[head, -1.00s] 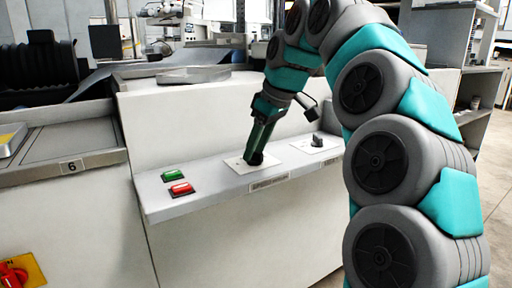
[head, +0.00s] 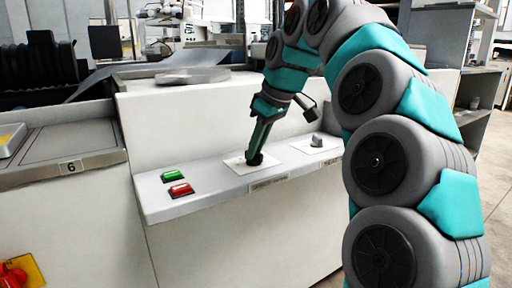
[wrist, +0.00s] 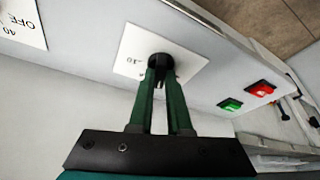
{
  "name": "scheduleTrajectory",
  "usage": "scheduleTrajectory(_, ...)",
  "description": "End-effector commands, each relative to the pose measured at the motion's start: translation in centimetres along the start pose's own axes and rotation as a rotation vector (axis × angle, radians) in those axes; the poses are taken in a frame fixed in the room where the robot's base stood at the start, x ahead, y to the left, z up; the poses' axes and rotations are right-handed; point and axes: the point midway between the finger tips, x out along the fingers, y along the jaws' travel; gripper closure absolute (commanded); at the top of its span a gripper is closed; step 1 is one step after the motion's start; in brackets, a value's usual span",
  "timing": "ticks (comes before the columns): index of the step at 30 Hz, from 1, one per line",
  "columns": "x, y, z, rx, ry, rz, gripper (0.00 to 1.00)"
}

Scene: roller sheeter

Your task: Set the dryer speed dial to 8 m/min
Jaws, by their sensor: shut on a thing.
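The speed dial is a black knob (wrist: 160,62) on a white square plate (wrist: 190,68) in the wrist view. A number on the plate looks like 10; the other markings are hidden or too small to read. In the head view the plate (head: 236,165) lies on the sloping ledge, with the knob (head: 255,159) under my gripper. My gripper (wrist: 160,74) has its two green fingers closed on the knob; it also shows in the head view (head: 256,151), reaching down from above. The dial's pointer setting cannot be read.
A second plate with a grey knob (head: 317,140) sits to the right. A green button (head: 173,176) and a red button (head: 181,190) sit to the left. A red switch on yellow (head: 14,275) is lower left.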

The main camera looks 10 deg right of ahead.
Motion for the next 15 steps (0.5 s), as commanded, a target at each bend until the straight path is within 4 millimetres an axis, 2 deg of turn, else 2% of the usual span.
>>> scheduleTrajectory(8, 0.19, -0.02, 0.16, 0.120, -0.003, 0.051, 1.00)
scheduleTrajectory(15, 0.18, -0.17, 0.10, 0.303, -0.003, 0.128, 1.00)
